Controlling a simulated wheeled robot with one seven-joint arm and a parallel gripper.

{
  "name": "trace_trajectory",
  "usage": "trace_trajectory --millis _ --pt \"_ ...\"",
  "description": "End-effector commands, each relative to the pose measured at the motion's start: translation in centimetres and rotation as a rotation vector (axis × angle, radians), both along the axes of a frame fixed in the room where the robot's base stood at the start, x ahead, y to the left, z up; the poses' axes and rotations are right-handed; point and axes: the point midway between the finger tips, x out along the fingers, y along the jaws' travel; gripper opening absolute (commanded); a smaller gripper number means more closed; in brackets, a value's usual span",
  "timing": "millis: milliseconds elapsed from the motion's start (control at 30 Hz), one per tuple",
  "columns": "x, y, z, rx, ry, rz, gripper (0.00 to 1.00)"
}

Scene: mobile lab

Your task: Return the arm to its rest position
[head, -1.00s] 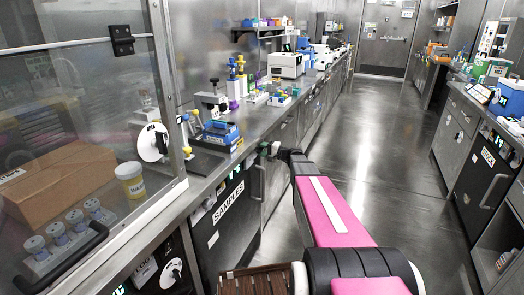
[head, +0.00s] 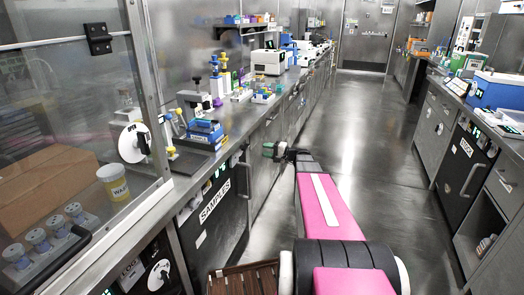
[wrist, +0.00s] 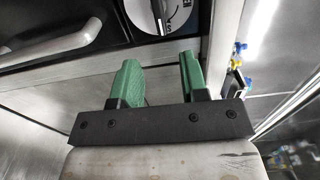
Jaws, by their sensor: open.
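My arm (head: 333,209), with pink and black links, reaches forward over the aisle floor beside the left bench. My gripper (head: 268,151) is at its far end, small in the head view, close to the bench's front edge. In the wrist view, my gripper (wrist: 160,80) has two green fingers set well apart with nothing between them. A dark panel with a round dial (wrist: 162,14) and a light bar handle (wrist: 45,40) lie beyond the fingertips.
The left bench carries a blue rack (head: 205,132) and white instruments (head: 268,62). A cabinet marked SAMPLES (head: 215,200) is below it. A glass-fronted enclosure (head: 70,100) stands near left. The right bench holds a blue box (head: 497,90). The aisle floor (head: 385,150) is clear.

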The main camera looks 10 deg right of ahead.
Motion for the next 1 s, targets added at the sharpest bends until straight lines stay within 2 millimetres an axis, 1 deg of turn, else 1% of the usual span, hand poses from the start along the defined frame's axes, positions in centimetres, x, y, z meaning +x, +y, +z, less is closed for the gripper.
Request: trace_trajectory --millis 333,367,467,567,600,733,900,1000 --pt "-0.2 0.1 -0.1 -0.006 0.003 0.004 0.4" --pt "-0.3 0.4 -0.2 -0.013 0.007 0.007 0.4" --pt "-1.5 1.9 -0.9 -0.064 0.035 0.036 0.4" --pt "-3.6 4.4 -2.5 -0.164 0.088 0.087 0.4" --pt "-4.7 5.5 -3.2 -0.214 0.114 0.112 0.4" --pt "-8.3 8.5 -5.7 -0.389 0.194 0.191 0.4" --pt "-13.1 10.9 -8.6 -0.625 0.284 0.281 0.4" --pt "-16.0 11.6 -9.9 -0.769 0.329 0.326 0.4"
